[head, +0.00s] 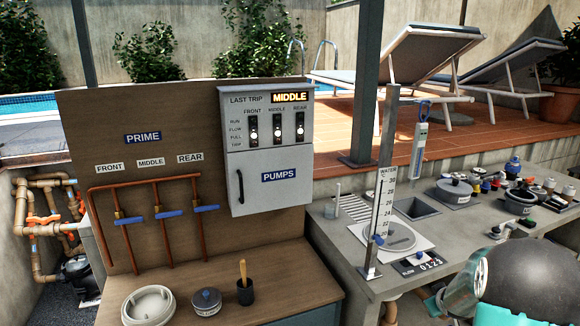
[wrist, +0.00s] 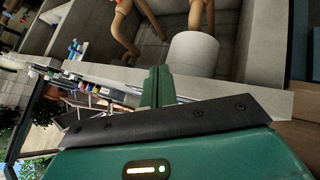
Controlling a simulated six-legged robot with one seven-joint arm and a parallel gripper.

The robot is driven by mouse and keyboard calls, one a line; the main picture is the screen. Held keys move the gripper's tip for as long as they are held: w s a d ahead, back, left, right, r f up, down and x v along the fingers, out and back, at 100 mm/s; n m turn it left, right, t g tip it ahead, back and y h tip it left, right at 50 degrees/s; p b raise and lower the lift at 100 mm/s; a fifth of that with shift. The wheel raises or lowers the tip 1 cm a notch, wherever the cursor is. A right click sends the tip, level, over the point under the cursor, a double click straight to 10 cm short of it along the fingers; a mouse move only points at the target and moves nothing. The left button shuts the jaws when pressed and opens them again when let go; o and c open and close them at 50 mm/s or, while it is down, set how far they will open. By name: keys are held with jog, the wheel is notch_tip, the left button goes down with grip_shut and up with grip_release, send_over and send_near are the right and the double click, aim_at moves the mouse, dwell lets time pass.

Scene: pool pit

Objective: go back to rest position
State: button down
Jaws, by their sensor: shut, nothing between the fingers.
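My gripper (wrist: 157,86) shows in the wrist view as green fingers pressed together, with nothing between them. They point up in that picture, past a dark plate and a green housing with a lit status light. The wrist view is tilted strongly. The fingers appear in front of a pale ledge (wrist: 245,96) and below a white cylinder (wrist: 192,55); I cannot tell how far off these are. In the head view, dark, grey and teal parts of my arm fill the lower right corner; the fingertips do not show there.
A grey pumps box (head: 268,150) and blue-handled valves (head: 168,214) are on the brown panel (head: 200,110). A pale ring (head: 148,306), lidded pot (head: 206,301) and black cup (head: 245,291) stand below. The right counter (head: 340,235) holds a water gauge (head: 383,205) and several small items.

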jog(key=s+a+r+m+g, duration=0.1)
jog(key=s+a+r, duration=0.55)
jog(key=r, duration=0.25)
jog(key=s+a+r+m, duration=0.1)
jog(key=s+a+r, duration=0.5)
jog(key=a+r, duration=0.25)
jog(key=s+a+r+g+y, duration=0.1)
jog(key=s+a+r, duration=0.1)
jog(key=s+a, duration=0.4)
jog(key=s+a+r+m+y, duration=0.1)
jog(key=s+a+r+y, duration=0.1)
jog(key=s+a, duration=0.5)
jog(key=s, duration=0.6)
jog(key=shift+s+r+g, duration=0.25)
jog(key=shift+r+g, duration=0.05)
jog(key=shift+g, duration=0.1)
